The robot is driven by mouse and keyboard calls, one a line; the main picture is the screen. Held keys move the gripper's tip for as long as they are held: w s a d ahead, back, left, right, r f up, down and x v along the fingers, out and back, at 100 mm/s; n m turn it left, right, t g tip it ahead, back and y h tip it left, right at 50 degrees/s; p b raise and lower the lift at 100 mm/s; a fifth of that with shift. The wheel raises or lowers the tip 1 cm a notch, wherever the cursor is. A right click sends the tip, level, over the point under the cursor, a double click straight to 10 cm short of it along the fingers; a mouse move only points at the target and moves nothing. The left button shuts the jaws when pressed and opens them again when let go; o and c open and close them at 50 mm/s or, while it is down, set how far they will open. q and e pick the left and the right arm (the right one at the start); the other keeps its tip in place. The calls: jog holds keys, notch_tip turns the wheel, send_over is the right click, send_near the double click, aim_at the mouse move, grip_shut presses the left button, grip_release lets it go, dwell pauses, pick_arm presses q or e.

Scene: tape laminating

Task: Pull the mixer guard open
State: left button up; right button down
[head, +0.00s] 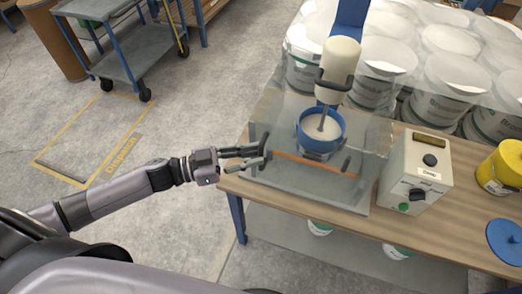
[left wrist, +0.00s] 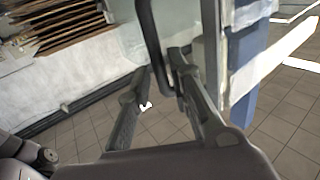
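The clear mixer guard (head: 308,190), with an orange stripe across its front, encloses the mixer (head: 338,65) and a blue-rimmed bowl (head: 320,128). A dark handle (head: 347,163) shows on its right side, and another dark handle is at its left, by my left gripper. In the left wrist view this curved black handle (left wrist: 153,45) reaches down between my fingers. My left gripper (head: 258,155) is open, its fingertips on either side of the handle; clear gaps show, and I cannot tell whether either finger touches it. My right gripper is out of view.
A control box (head: 415,172) with knobs stands right of the guard on the wooden table (head: 450,228). A yellow bucket (head: 500,166) and a blue lid (head: 507,240) lie farther right. Wrapped white buckets (head: 440,75) stand behind.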

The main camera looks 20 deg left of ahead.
pick_arm(q)
jog(key=shift+x, duration=1.35)
jog(key=shift+c, duration=0.2)
grip_shut()
